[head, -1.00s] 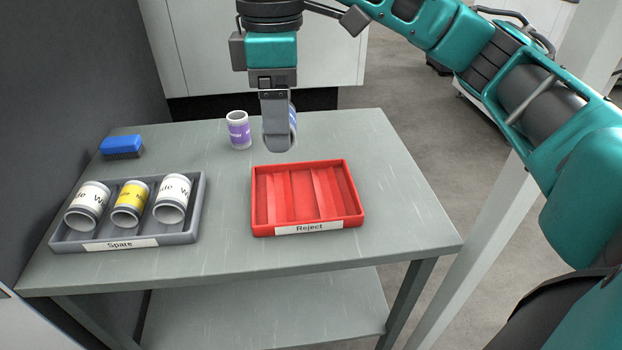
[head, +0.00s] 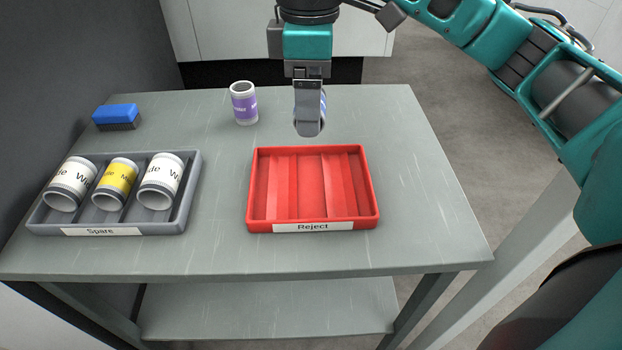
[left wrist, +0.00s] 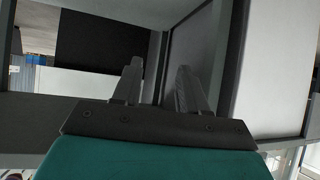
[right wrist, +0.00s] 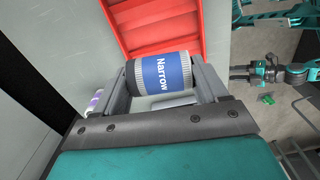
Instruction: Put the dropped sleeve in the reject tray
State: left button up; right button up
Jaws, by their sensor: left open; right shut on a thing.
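My right gripper (head: 309,128) is shut on a sleeve with a blue band. In the right wrist view the sleeve (right wrist: 160,74) lies across between the fingers, and its label reads "Narrow". In the head view the fingers mostly hide it. The gripper is above the table, at the back edge of the red reject tray (head: 313,227). The tray's slots are empty. My left gripper (left wrist: 160,85) shows only in the left wrist view; it is open with nothing between its fingers.
A grey spare tray (head: 190,190) holds two white sleeves and a yellow one at the left. A purple-banded sleeve (head: 244,104) stands upright behind the reject tray. A blue brush-like block (head: 115,115) lies at the back left. The table's right side (head: 430,190) is clear.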

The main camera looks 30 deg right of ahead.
jog(key=b, duration=0.2)
send_over(310, 188)
notch_tip(310, 188, down, 8)
jog(key=shift+r, duration=0.1)
notch_tip(310, 188, down, 6)
jog(key=shift+r+b, duration=0.15)
jog(key=shift+b, duration=0.55)
jog(key=o, duration=0.8)
jog(key=shift+f, duration=0.25)
jog(key=o, duration=0.4)
pick_arm(q)
jog(key=shift+w+d+f+h, duration=0.15)
jog(key=shift+w+d+f, duration=0.15)
jog(key=shift+d, duration=0.2)
jog(key=shift+w+d+f+h, duration=0.15)
jog(key=shift+w+d, duration=0.2)
jog(key=shift+d, duration=0.1)
